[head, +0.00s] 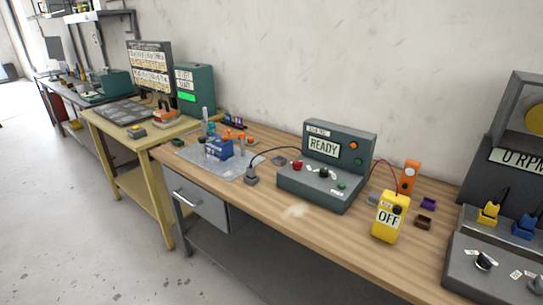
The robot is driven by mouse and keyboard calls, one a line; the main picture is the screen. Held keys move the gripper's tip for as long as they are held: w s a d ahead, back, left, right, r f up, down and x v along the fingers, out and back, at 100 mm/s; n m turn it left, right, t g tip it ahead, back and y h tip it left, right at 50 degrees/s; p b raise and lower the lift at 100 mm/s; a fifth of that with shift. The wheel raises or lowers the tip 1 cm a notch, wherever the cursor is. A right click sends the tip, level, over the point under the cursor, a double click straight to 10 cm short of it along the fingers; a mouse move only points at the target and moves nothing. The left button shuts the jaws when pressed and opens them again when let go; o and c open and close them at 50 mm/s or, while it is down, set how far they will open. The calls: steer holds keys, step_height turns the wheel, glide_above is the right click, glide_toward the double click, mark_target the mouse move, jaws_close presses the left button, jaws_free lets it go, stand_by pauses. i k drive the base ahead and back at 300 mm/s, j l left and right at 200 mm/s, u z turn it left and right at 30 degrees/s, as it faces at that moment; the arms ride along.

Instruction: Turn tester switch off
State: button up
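A dark grey-green console (320,195) stands on the wooden workbench, and its upright panel has a display (324,147) reading READY. A black knob (323,172) sits on its sloped front between a red button (297,165) and a green button (342,185). The knob's exact setting is too small to tell. A yellow handheld meter (389,228) stands at the bench's front edge, right of the console, and its display reads OFF. I cannot tell which device is the tester. My gripper is not in view.
A blue device (217,149) sits on a grey mat left of the console. An orange handheld device (408,177) stands behind the yellow meter. Another grey console (490,275) is at the far right. Bare wood (262,198) lies in front of the console. Grey floor is clear at left.

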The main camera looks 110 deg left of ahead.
mark_target(297, 165)
steer(key=u, duration=2.85)
steer(key=k+j+z, duration=0.2)
steer(key=j+z, duration=0.2)
steer(key=j, duration=0.25)
steer(key=k+j+z, duration=0.2)
steer(key=i+j, duration=0.05)
steer(key=j, duration=0.05)
